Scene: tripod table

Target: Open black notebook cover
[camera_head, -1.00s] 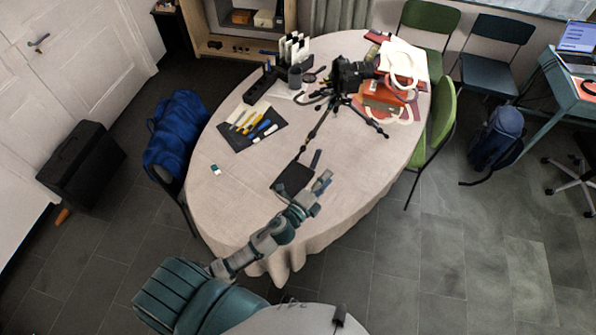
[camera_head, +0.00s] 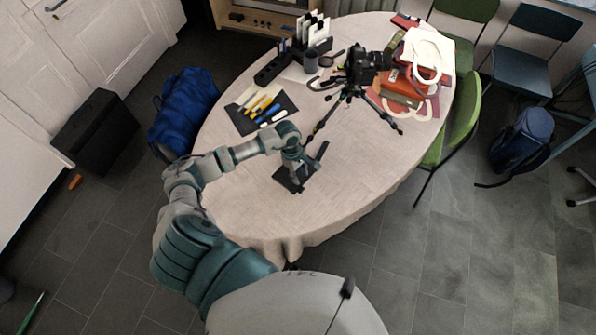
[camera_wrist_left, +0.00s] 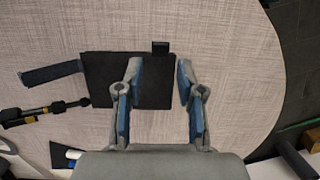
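The black notebook (camera_head: 283,180) lies on the table near its front edge, mostly hidden under my left gripper in the head view. In the left wrist view the notebook (camera_wrist_left: 105,82) is a flat, dark rectangle with its cover lying flat. A small dark block (camera_wrist_left: 160,48) shows at its edge. My left gripper (camera_wrist_left: 159,68) is open, its two blue-padded fingers apart and pointing down. One finger overlaps the notebook in the picture and the other shows just beyond its side. I cannot tell whether they touch it. In the head view the left gripper (camera_head: 296,178) is over the notebook. My right gripper is out of view.
A dark bar (camera_wrist_left: 50,73) lies beside the notebook. The black camera tripod (camera_head: 352,90) stands behind, its legs spread on the table. A dark mat (camera_head: 245,120) with pens lies to the left. The tablecloth (camera_head: 350,180) right of the notebook is clear.

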